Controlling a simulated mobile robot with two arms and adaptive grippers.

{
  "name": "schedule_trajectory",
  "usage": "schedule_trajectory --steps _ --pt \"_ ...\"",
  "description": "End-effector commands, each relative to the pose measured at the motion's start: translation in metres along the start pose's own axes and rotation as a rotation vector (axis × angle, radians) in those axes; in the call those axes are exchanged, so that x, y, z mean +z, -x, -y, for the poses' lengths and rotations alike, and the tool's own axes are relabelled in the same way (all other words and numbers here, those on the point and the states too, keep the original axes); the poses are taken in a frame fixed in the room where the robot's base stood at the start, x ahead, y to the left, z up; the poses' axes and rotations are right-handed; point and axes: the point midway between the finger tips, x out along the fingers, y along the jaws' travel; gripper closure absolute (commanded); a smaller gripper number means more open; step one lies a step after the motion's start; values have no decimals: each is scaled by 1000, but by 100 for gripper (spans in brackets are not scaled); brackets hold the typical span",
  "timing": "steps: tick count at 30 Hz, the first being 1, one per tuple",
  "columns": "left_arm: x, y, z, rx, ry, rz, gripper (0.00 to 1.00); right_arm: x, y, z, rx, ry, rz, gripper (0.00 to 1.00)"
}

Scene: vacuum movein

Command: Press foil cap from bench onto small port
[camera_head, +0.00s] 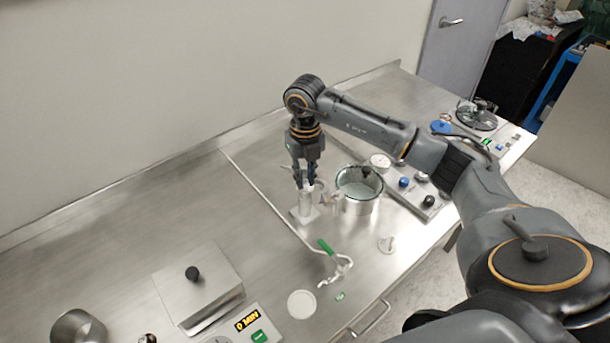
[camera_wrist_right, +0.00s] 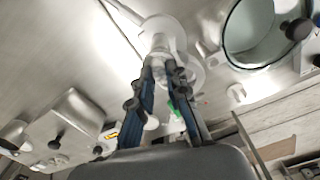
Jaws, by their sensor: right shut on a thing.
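My right gripper (camera_head: 306,186) reaches down over the bench and is shut on a small pale, silvery piece, likely the foil cap. The fingers mostly hide it, and its exact shape is unclear. Directly below stands a pale upright cylinder (camera_head: 305,203) on a white square base (camera_head: 304,216), beside the steel pot. In the right wrist view, the fingertips (camera_wrist_right: 162,62) meet at the pale cylinder's top (camera_wrist_right: 159,42). I cannot tell whether the held piece touches it or which part is the small port. My left gripper is not in view.
The steel pot (camera_head: 357,207) stands close on the right, before a control panel (camera_head: 422,204) with knobs. The bench (camera_head: 160,205) is clear at left.

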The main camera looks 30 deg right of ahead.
Motion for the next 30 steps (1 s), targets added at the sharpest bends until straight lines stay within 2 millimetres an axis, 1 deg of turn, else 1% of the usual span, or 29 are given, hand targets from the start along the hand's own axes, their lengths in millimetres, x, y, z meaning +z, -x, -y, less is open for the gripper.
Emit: schedule_trajectory --steps 8,9,11,12,13,23,26,30 --pt "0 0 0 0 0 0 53 0 0 0 0 0 0 97" --pt "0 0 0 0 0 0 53 0 0 0 0 0 0 83" --pt "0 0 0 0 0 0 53 0 0 0 0 0 0 70" --pt "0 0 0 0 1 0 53 0 0 0 0 0 0 62" --pt "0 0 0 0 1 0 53 0 0 0 0 0 0 58" --pt "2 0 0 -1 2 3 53 0 3 0 0 0 1 58" --pt "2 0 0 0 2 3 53 1 13 0 2 0 4 58" --pt "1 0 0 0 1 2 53 1 39 0 2 0 6 58"
